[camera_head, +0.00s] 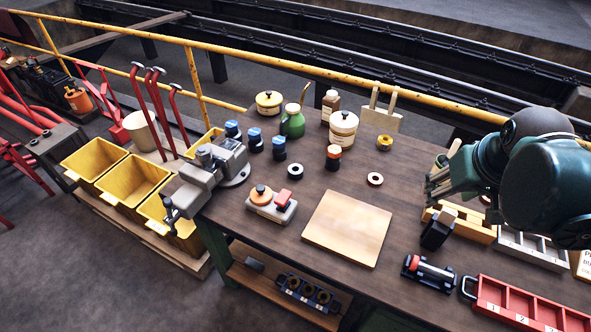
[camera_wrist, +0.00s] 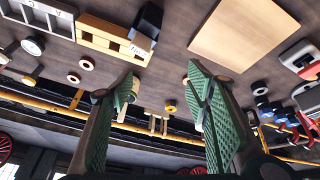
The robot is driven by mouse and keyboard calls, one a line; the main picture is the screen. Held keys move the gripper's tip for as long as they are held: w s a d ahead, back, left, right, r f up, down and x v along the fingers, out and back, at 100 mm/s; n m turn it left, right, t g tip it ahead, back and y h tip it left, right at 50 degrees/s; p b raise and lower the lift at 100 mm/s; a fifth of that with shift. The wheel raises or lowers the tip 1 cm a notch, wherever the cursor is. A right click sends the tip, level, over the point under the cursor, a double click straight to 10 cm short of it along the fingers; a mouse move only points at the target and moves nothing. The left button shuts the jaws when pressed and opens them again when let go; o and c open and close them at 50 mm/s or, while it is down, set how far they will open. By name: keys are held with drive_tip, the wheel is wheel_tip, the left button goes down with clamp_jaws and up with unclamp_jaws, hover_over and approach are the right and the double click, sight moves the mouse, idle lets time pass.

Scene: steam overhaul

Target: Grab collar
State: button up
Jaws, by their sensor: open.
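Several ring-shaped parts lie on the workbench, and I cannot tell which is the collar. A pale ring with a reddish-brown centre (camera_head: 375,179) lies flat behind the wooden board. A black ring with a pale centre (camera_head: 295,171) lies farther left, and a brass ring (camera_head: 384,142) sits farther back. The brass ring also shows in the wrist view (camera_wrist: 170,106). Two more small rings, one pale (camera_wrist: 87,64), lie at left there. My gripper (camera_head: 434,184) is above the bench's right side, fingers spread and empty. Its green fingers (camera_wrist: 161,72) hide part of the bench.
The wooden board (camera_head: 347,228) lies at the bench front. A black block (camera_head: 437,232), wooden rack (camera_head: 466,224) and red numbered tray (camera_head: 525,304) crowd the right. Bottles and tins, including a green can (camera_head: 292,124), stand behind. A grey vise (camera_head: 212,172) is at left.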

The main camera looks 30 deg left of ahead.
drive_tip(key=w+a+n+g+p, duration=0.1)
drive_tip(key=w+a+n+p, duration=0.15)
drive_tip(key=a, duration=0.35)
drive_tip(key=w+a+n+p, duration=0.1)
drive_tip(key=w+a, duration=0.3)
drive_tip(key=a, duration=0.2)
drive_tip(key=n+g+h+p, duration=0.1)
drive_tip(key=n+g+p, duration=0.3)
drive_tip(key=n+p, duration=0.3)
approach(296, 167)
drive_tip(key=s, duration=0.1)
drive_tip(key=shift+s+f, duration=0.25)
drive_tip(key=shift+f, duration=0.25)
drive_tip(key=shift+f, duration=1.3)
drive_tip(key=shift+f, duration=0.15)
drive_tip(key=shift+d+f, duration=0.15)
drive_tip(key=shift+f, duration=2.3)
